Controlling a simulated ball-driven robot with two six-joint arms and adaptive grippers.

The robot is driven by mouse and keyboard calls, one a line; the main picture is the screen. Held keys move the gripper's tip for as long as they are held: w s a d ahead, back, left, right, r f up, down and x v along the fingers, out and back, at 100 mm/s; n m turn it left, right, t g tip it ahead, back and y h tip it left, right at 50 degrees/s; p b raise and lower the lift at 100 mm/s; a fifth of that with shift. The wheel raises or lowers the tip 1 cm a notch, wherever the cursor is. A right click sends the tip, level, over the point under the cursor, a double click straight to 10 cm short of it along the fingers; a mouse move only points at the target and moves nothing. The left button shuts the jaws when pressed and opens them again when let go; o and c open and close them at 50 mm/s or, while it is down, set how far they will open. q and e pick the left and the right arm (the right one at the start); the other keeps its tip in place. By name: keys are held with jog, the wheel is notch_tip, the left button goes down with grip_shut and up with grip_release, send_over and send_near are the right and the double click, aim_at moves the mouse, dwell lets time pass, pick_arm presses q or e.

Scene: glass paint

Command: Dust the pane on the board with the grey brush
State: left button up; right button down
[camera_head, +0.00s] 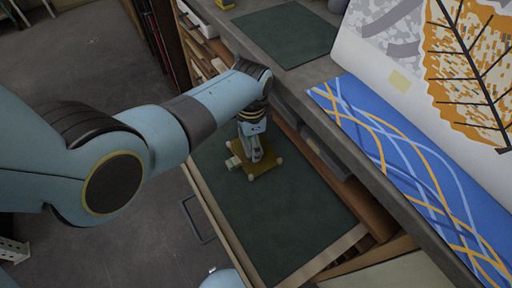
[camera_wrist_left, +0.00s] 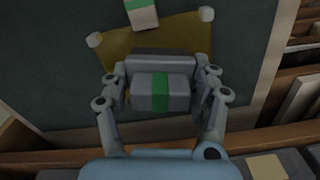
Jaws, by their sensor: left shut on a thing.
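My left gripper (camera_head: 255,155) is over the amber pane (camera_head: 265,171), which lies on the dark green board (camera_head: 285,215) in an open drawer. In the left wrist view, the gripper (camera_wrist_left: 162,95) is shut on the grey brush (camera_wrist_left: 143,92), a grey block with a green band. The amber pane (camera_wrist_left: 195,32) is behind the brush there, with pale knobs at its corners. The brush hides part of the pane, and I cannot tell whether they touch. A pale block with a green band (camera_wrist_left: 142,15) is at the pane's edge. My right gripper is out of view.
A workbench (camera_head: 385,195) runs along the right, with a blue patterned sheet (camera_head: 400,165) and a leaf picture (camera_head: 470,60) on it. Another dark green mat (camera_head: 285,33) lies at the back. Shelves are close beside the drawer. The board's near part is clear.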

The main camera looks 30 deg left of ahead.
aim_at(267, 166)
pick_arm(q)
jog(key=shift+w+a+f, duration=0.1)
jog(key=shift+w+a, duration=0.25)
jog(key=shift+a, duration=0.3)
jog(key=shift+w+d, duration=0.3)
jog(key=shift+w, duration=0.2)
jog(key=shift+s+d+p, duration=0.3)
jog(key=shift+s+d, duration=0.25)
jog(key=shift+d, duration=0.3)
jog(key=shift+s+d+p, duration=0.3)
jog(key=shift+s+d, duration=0.25)
jog(key=shift+d, duration=0.3)
jog(key=shift+s+d+p, duration=0.45)
jog(key=shift+d+p, duration=0.05)
jog(key=shift+d, duration=0.25)
jog(key=shift+s+d+p, duration=0.4)
jog(key=shift+d+p, duration=0.05)
jog(key=shift+d, duration=0.3)
jog(key=shift+w+a+b, duration=0.2)
jog(key=shift+w+a, duration=0.3)
jog(key=shift+a, duration=0.3)
jog(key=shift+w+a+b, duration=0.15)
jog(key=shift+w+a, duration=0.35)
jog(key=shift+a, duration=0.3)
jog(key=shift+w+a+b, duration=0.2)
jog(key=shift+w+a, duration=0.3)
jog(key=shift+a, duration=0.35)
jog(key=shift+w+a+b, duration=0.15)
jog(key=shift+w+a, duration=0.3)
jog(key=shift+a, duration=0.4)
